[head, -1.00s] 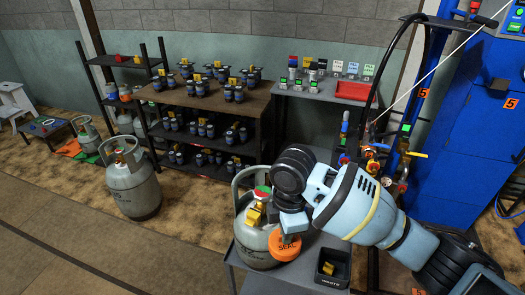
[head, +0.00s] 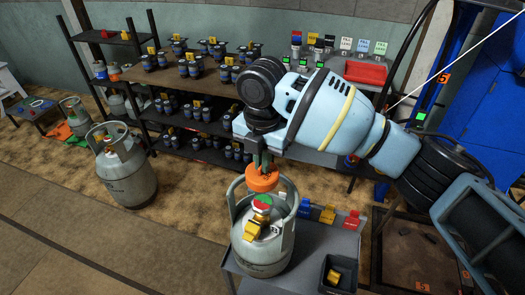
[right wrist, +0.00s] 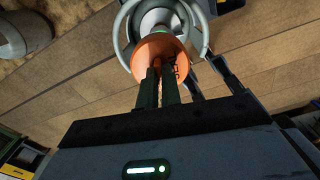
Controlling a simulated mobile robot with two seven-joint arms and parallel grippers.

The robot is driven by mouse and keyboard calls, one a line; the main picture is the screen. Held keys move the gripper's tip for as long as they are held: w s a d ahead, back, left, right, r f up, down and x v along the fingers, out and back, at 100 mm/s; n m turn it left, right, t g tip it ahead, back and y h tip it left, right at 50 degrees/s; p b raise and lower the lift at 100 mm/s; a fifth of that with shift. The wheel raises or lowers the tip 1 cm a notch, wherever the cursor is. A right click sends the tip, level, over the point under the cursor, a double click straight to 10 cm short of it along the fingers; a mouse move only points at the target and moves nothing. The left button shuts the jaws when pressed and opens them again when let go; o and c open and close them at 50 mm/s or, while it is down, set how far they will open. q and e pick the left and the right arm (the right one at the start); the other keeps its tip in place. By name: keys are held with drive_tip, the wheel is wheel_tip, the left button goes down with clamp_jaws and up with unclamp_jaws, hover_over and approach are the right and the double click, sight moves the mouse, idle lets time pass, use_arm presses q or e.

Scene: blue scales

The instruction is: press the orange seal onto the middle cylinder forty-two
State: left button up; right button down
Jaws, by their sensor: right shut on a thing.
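My right gripper (head: 262,160) points down and is shut on the orange seal (head: 262,180), a round cap. The seal is held above the grey gas cylinder (head: 258,262) on the cart, near the collar's upper rim. The cylinder stands upright; its valve has a red and green top (head: 262,201) and a yellow part. A white tag on it is partly hidden, so I cannot read its full number. In the right wrist view the seal (right wrist: 172,52) sits at the fingertips (right wrist: 158,82), with the cylinder's collar (right wrist: 126,38) behind. My left gripper is not in view.
The cart (head: 330,240) carries a dark bin (head: 338,273) with a yellow piece inside, and blue, yellow and red tags (head: 327,215). Another cylinder (head: 128,178) stands on the floor at left. Shelves (head: 175,88) of small dark valves and a red tray (head: 366,72) stand behind.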

drive_tip(key=shift+s, duration=0.2)
drive_tip(key=shift+r, duration=0.1)
drive_tip(key=shift+w+f, duration=0.1)
drive_tip(key=shift+f, duration=0.85)
drive_tip(key=shift+f+b, duration=0.35)
drive_tip(key=shift+f, duration=1.8)
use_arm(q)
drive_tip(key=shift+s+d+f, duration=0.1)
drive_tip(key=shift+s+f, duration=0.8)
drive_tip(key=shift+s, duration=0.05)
use_arm(e)
drive_tip(key=shift+f, duration=1.1)
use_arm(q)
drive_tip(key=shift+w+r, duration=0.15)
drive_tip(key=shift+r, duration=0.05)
use_arm(e)
drive_tip(key=shift+r, duration=0.1)
